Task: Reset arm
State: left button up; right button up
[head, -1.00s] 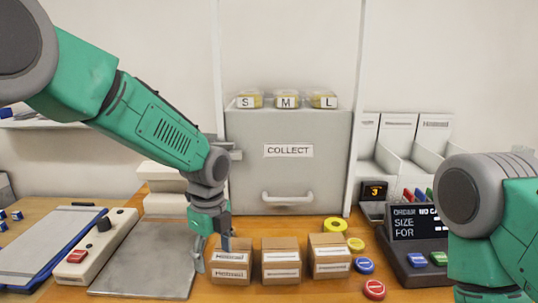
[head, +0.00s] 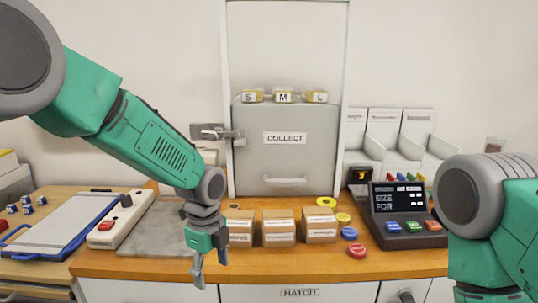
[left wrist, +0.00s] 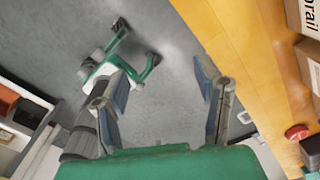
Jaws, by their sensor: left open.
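My left gripper (head: 210,268) hangs down in front of the wooden counter's front edge, below and left of the left cardboard box (head: 240,228). Its two fingers are apart with nothing between them. In the left wrist view the open fingers (left wrist: 162,75) point over grey floor, with the counter edge to their right. My right arm shows only as a grey and green link at the right edge of the head view; its gripper is out of view.
Boxes (head: 278,233) (head: 319,230) stand on the counter (head: 330,262). Yellow, blue and red discs (head: 357,251) lie to their right, near the order terminal (head: 408,240). A grey COLLECT cabinet (head: 286,165) stands behind. A metal plate (head: 155,235) and a clipboard (head: 60,225) lie left.

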pick_arm(q)
jog(key=s+a+f+n+h+b, duration=0.1)
jog(key=s+a+f+n, duration=0.2)
jog(key=s+f+n, duration=0.5)
jog(key=s+a+f+n+b, duration=0.1)
jog(key=s+a+f+n, duration=0.15)
jog(key=s+f, duration=0.65)
jog(key=s+a+f+n, duration=0.2)
jog(key=s+a+n, duration=0.1)
jog(key=s+n, duration=0.1)
jog(key=s+a+f+n+b, duration=0.1)
jog(key=s+a+f+n, duration=0.2)
jog(key=s, duration=0.4)
jog(key=s+a+f+n+y, duration=0.1)
jog(key=s+a+f+n, duration=0.2)
jog(key=s+a+n, duration=0.1)
jog(key=shift+s+a+f+n+t+b, duration=0.2)
jog(key=shift+s+f+n+t+b, duration=0.1)
jog(key=shift+s+n, duration=0.5)
